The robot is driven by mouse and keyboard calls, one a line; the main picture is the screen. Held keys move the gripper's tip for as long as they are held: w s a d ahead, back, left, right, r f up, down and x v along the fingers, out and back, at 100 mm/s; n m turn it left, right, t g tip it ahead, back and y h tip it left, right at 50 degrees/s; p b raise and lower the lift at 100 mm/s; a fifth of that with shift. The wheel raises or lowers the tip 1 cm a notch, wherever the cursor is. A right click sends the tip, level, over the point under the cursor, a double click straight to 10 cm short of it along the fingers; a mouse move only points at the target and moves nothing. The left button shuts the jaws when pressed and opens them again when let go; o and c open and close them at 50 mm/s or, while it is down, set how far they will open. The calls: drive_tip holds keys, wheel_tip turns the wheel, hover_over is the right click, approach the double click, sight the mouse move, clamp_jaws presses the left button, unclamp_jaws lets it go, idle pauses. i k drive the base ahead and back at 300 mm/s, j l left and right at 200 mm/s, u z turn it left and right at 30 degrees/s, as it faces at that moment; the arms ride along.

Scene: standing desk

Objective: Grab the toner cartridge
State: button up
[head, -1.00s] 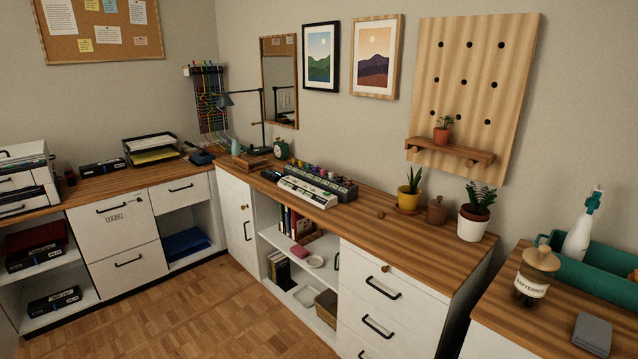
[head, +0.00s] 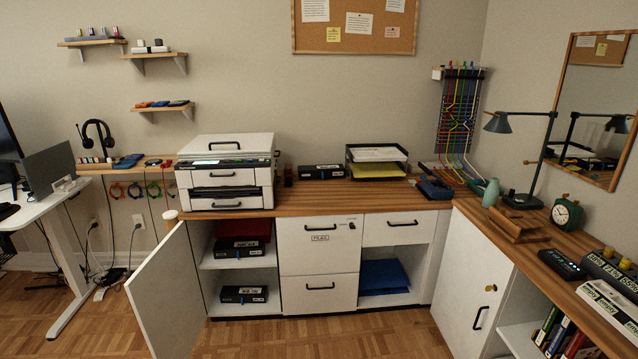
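Several black box-like items with white labels could be toner cartridges; the label text is too small to read. One black box (head: 320,171) lies on the wooden counter between the printer and the paper tray. Another black box (head: 238,247) is on the upper shelf of the open cabinet under the printer, in front of a red item. A third black box (head: 244,294) lies on that cabinet's lower shelf. The white printer (head: 225,172) stands on the counter above. My gripper is not in view.
The white cabinet door (head: 166,296) stands open at the left of the shelves, projecting forward. A drawer unit (head: 318,250) is right of them. A standing desk (head: 60,200) is at far left. The wooden floor (head: 320,335) in front is clear.

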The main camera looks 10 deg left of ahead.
sight(254, 247)
drive_tip(key=i+j+u, duration=0.2)
drive_tip(key=i+u, duration=0.3)
drive_tip(key=i, duration=0.4)
drive_tip(key=i+l+u, duration=0.2)
drive_tip(key=i+u, duration=0.3)
drive_tip(key=i, duration=0.4)
drive_tip(key=i+z, duration=0.15)
drive_tip(key=i, duration=0.4)
drive_tip(key=i+j+z, duration=0.15)
drive_tip(key=i, duration=0.4)
drive_tip(key=i+j+z, duration=0.15)
drive_tip(key=i, duration=0.45)
